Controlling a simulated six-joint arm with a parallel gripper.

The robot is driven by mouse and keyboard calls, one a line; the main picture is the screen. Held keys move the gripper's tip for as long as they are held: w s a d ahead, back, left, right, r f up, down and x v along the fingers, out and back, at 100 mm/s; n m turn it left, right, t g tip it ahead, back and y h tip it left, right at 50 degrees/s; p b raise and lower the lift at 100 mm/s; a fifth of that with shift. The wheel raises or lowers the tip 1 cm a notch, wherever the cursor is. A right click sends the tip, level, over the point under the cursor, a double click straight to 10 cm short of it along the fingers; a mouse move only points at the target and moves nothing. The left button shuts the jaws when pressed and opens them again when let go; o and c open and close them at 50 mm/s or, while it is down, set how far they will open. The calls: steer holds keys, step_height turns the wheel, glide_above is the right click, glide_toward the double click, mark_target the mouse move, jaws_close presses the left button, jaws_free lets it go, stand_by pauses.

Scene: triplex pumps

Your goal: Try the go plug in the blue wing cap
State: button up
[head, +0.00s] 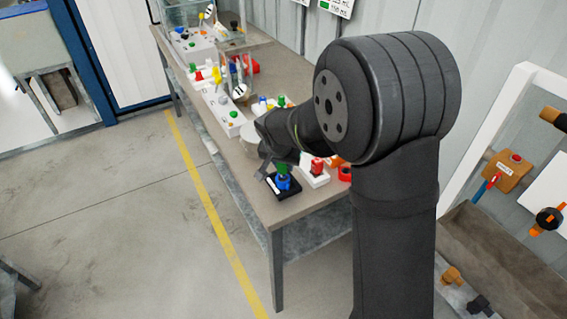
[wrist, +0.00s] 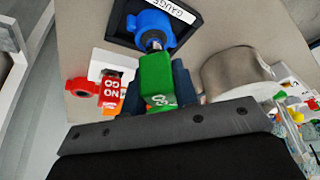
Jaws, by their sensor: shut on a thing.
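The green go plug (wrist: 157,80) is held between the fingers of my gripper (wrist: 160,92). Its silver pin points at the blue wing cap (wrist: 150,24), and a short length of pin shows between the green handle and the cap. The pin's end is at or in the cap's opening; I cannot tell how deep. The blue cap sits on a black gauge tray (wrist: 184,28) with a white label. In the head view the green plug (head: 282,168) stands above the blue cap (head: 283,183), and my gripper is mostly hidden by my arm.
Left of the gripper in the wrist view are a red no-go plug (wrist: 111,92), a white block (wrist: 104,63) and a red wing cap (wrist: 82,87). A grey metal cylinder (wrist: 232,72) stands close on the right. Coloured parts and white panels fill the bench farther back.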

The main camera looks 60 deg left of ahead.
steer(key=o, duration=1.1)
steer(key=v, duration=1.7)
steer(key=shift+r, duration=0.2)
steer(key=shift+f, duration=0.1)
steer(key=x, duration=1.7)
steer(key=shift+f, duration=0.15)
